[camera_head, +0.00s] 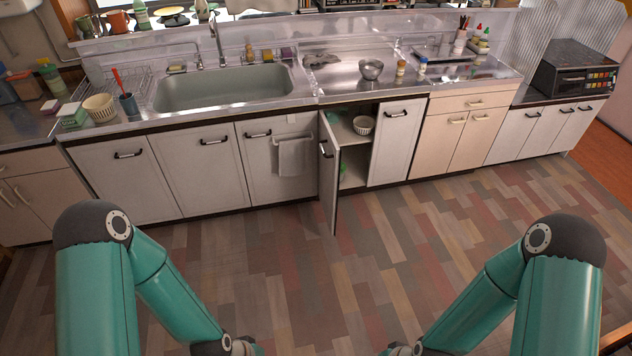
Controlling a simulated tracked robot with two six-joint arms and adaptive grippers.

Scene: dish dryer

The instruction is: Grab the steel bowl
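The steel bowl (371,69) is small, shiny and upright. It stands on the metal counter (330,84) to the right of the sink, above the open cabinet. My two teal arms come in from the lower left and lower right, well short of the counter. Both arms run down to the bottom edge, and my grippers are out of the picture. Nothing hides the bowl.
A cabinet door (329,178) stands open toward me, with a ribbed bowl (362,125) on the shelf inside. Small jars (401,68) stand right of the steel bowl. The sink (222,88) is to the left. The floor (300,270) before the cabinets is clear.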

